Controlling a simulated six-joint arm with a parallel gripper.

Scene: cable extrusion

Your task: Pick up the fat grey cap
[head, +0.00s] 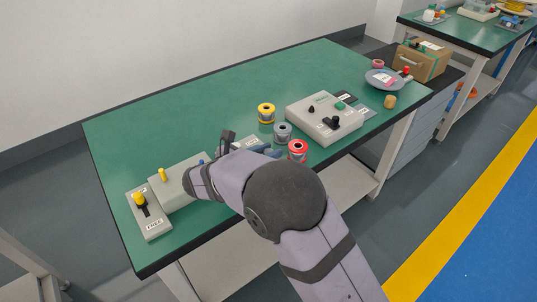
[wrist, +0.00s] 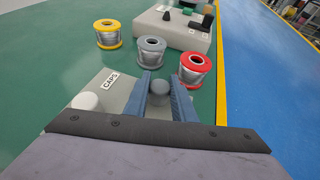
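A fat grey cap (wrist: 160,88) stands between the two blue-grey fingers of my gripper (wrist: 161,86) in the wrist view. It nearly fills the space between them; I cannot tell whether both fingers press on it. Its lower part is partly hidden between the fingers. Below it is the light grey holder (wrist: 121,93) labelled CAPS, and I cannot tell whether the cap touches it. A white cap (wrist: 86,101) sits on the holder to the left, partly behind my wrist. In the head view my arm hides the grey cap and most of the holder.
Yellow (head: 266,113), grey (head: 282,132) and red (head: 297,150) wire spools stand close beyond the holder. A control box (head: 313,108) with knobs is behind them. Another box with a yellow knob (head: 139,198) is at left. The back left of the green table (head: 200,110) is clear.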

